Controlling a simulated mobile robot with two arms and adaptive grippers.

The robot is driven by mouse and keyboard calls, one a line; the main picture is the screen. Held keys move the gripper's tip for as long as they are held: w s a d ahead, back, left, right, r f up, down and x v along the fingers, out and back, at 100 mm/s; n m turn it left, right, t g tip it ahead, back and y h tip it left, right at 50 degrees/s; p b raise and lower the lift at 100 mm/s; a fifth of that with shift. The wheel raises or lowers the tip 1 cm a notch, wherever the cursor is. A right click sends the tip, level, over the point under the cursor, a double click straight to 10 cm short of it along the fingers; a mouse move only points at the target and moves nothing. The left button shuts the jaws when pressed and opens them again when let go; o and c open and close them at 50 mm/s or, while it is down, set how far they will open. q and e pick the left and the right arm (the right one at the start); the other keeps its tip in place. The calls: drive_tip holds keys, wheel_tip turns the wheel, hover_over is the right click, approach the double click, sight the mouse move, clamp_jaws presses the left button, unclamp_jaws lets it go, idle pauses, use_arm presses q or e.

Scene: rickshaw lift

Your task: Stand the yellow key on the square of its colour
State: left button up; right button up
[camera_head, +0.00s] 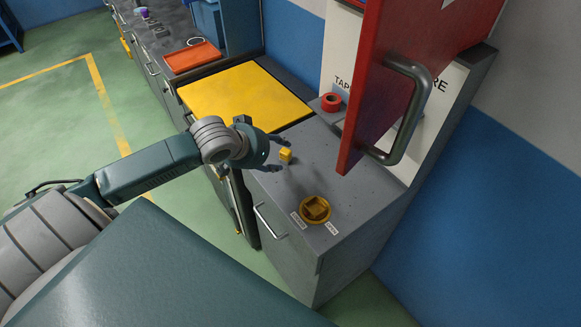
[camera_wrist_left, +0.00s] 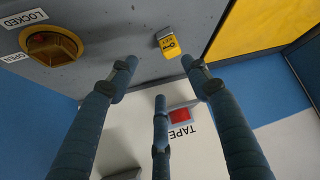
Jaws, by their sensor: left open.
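The yellow key (camera_head: 285,155) is a small block on the grey cabinet top. It also shows in the left wrist view (camera_wrist_left: 169,45), with a grey part and small dark print. My left gripper (camera_head: 276,154) is open, its fingers spread beside the key. In the left wrist view the key lies just beyond the fingertips (camera_wrist_left: 160,70), nearer the right-hand finger; contact is not clear. A round gold fixture with a square recess (camera_head: 315,208) is set in the same top, and shows in the left wrist view (camera_wrist_left: 52,46) by labels LOCKED and OPEN. My right gripper is not in view.
A flat yellow surface (camera_head: 240,95) adjoins the cabinet top. A red door (camera_head: 400,60) with a dark handle (camera_head: 407,110) hangs over the top's right side. A red tape roll (camera_head: 331,102) sits at the back. An orange tray (camera_head: 192,57) lies farther off.

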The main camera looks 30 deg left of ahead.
use_arm(q)
drive_tip(key=s+r, duration=0.1)
drive_tip(key=s, duration=0.1)
drive_tip(key=p, duration=0.1)
approach(283, 153)
drive_tip(key=f, duration=0.1)
drive_tip(key=w+f, duration=0.1)
drive_tip(key=shift+w+d+f+m+t+y, duration=0.3)
drive_tip(key=shift+w+f+m+t, duration=0.1)
drive_tip(key=shift+w+f, duration=0.25)
drive_tip(key=shift+w+d+f+p, duration=0.15)
drive_tip(key=shift+w+p, duration=0.15)
drive_tip(key=shift+p, duration=0.2)
drive_tip(key=p+x, duration=0.1)
drive_tip(key=x, duration=0.3)
drive_tip(key=shift+w+f+p, duration=0.2)
drive_tip(key=shift+p, duration=0.1)
drive_tip(key=shift+s, duration=0.1)
drive_tip(key=shift+c, duration=1)
drive_tip(key=c, duration=0.8)
drive_tip(key=shift+c, duration=0.2)
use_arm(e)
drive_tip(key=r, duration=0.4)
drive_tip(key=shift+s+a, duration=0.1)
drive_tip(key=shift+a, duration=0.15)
use_arm(q)
drive_tip(key=shift+c, duration=0.6)
